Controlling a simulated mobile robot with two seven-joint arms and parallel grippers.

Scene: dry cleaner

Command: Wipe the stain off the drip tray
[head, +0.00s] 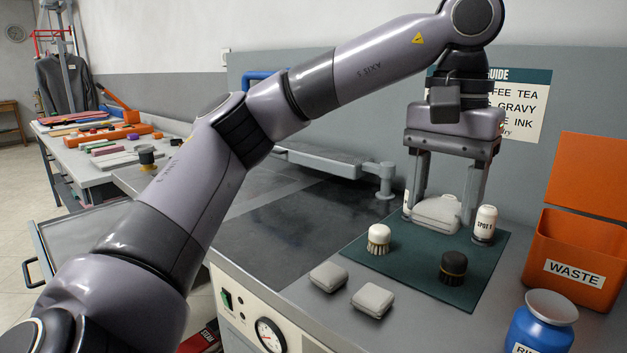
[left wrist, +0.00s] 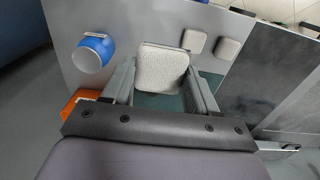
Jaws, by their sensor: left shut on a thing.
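My left gripper (head: 440,200) reaches in over the back of the dark green mat (head: 408,266), fingers pointing down. It is shut on a pale grey pad (head: 436,214). In the left wrist view the pad (left wrist: 162,70) sits between the two fingers. I cannot tell whether the pad touches the mat. I cannot pick out the drip tray or its stain with certainty. A dark, smudged flat panel (head: 300,220) lies left of the mat, and an open grey drawer-like tray (head: 85,243) is at the left, partly behind my arm. My right gripper is not in view.
On the mat are a pale brush (head: 379,239), a dark brush (head: 453,267) and a white spot bottle (head: 485,223). Two grey pads (head: 328,277) (head: 372,300) lie in front. An orange waste bin (head: 580,250) and blue jar (head: 541,325) stand right. A swing-arm board (head: 330,160) stands behind.

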